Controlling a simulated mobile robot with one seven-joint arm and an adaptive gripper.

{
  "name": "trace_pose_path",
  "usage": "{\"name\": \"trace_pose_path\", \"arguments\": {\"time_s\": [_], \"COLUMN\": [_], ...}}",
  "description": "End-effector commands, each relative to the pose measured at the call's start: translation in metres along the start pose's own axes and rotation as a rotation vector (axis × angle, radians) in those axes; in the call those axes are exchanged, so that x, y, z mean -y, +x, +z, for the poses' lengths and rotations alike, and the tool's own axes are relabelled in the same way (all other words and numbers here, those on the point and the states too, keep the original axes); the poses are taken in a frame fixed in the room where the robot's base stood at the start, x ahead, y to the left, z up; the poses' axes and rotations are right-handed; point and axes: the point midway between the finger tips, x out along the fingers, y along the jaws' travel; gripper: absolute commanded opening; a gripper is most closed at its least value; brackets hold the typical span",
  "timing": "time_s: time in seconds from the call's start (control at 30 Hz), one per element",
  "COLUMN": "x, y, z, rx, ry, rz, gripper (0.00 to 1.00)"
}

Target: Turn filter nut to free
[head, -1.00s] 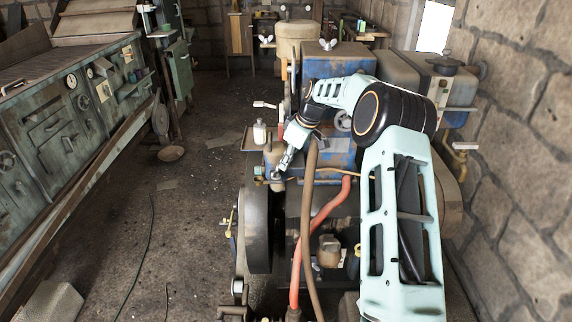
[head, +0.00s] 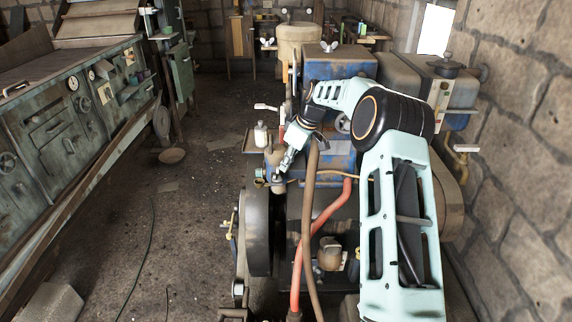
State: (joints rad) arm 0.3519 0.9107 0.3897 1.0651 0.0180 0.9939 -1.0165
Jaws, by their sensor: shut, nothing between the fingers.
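A small grey round piece, which looks like the filter nut (head: 277,180), sits low on the brownish filter housing (head: 270,160) at the left side of the engine. My gripper (head: 281,174) reaches down and left to it from my pale green arm. Its fingers are shut with nothing held between them. The fingertips are right beside the nut or against it; at this size I cannot tell whether they touch. The fingers hide part of the nut and housing.
A dark flywheel (head: 258,232) stands just below the nut. A red hose (head: 328,213) and a brown hose (head: 306,230) run up the engine's front. A small white bottle (head: 261,134) stands on a ledge (head: 252,150) behind. The floor at left is open.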

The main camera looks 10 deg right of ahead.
Motion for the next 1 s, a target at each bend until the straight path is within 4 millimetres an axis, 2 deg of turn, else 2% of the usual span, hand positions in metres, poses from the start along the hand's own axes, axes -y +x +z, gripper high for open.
{"name": "trace_pose_path", "arguments": {"time_s": [0.17,0.5,0.67,0.83,1.0], "x": [-0.001,0.000,0.001,0.004,0.015], "y": [-0.021,-0.092,-0.113,-0.117,-0.104], "z": [0.001,0.000,0.000,-0.001,-0.007], "rx": [0.000,-0.002,-0.002,0.009,0.058], "ry": [0.000,0.001,0.000,0.022,0.157], "rz": [0.004,0.004,0.002,0.007,0.044], "gripper": [0.00,0.00,0.00,0.18,0.33]}}
